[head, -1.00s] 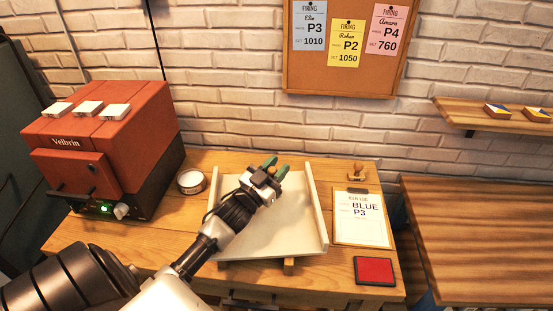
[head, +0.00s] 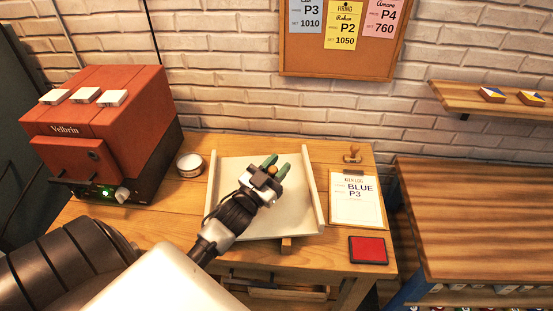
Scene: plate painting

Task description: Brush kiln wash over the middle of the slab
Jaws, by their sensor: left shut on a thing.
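A small round tub with white contents (head: 189,164) stands left of the slab, possibly the kiln wash. My right gripper is out of view.
A red kiln (head: 98,125) with white blocks on top stands at the left. Right of the slab are a clipboard reading BLUE P3 (head: 357,208), a wooden stamp (head: 352,155) and a red pad (head: 367,250). A brick wall stands behind.

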